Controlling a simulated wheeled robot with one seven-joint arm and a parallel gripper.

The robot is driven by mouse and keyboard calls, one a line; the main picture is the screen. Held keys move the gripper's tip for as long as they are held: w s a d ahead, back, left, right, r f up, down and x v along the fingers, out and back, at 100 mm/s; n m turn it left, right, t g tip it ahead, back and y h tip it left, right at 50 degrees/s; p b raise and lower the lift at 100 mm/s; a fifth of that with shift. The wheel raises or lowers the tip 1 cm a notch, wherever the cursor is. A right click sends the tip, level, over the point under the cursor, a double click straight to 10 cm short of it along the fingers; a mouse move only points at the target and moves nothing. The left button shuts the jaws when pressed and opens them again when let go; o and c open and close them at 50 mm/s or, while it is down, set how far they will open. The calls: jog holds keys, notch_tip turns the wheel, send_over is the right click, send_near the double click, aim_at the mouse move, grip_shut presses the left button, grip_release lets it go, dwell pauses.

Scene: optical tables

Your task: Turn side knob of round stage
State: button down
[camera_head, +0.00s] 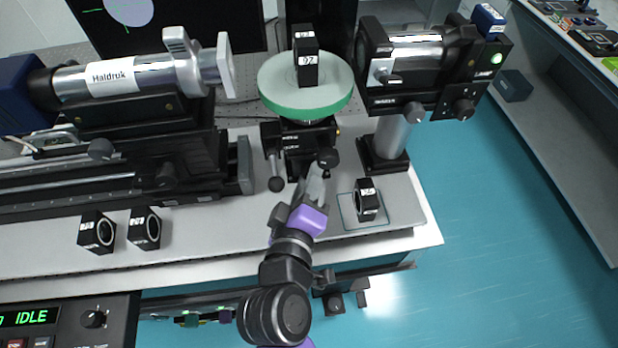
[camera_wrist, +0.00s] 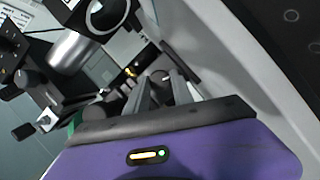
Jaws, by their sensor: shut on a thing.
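The round stage has a pale green glass disc (camera_head: 275,92) with a black block (camera_head: 307,72) standing on it. Below the disc is a black base with a black knob (camera_head: 328,158) at its front right. My gripper (camera_head: 322,170) reaches up from the front and its fingers are shut on this knob. In the wrist view my gripper's two grey fingers (camera_wrist: 166,92) flank a dark rounded part. The fingers hide part of the knob. A second black knob (camera_head: 276,184) sticks out at the base's front left.
A silver cylinder labelled Haldruk (camera_head: 105,78) stands left of the stage, and another silver barrel unit (camera_head: 415,55) stands right on a post. A black ring-holding block (camera_head: 367,200) sits right of my arm; two similar blocks (camera_head: 97,231) (camera_head: 145,228) stand front left. The table edge (camera_head: 425,236) is close.

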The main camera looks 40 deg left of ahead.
jog(key=c, duration=1.1)
grip_release()
jog(key=shift+r, duration=0.15)
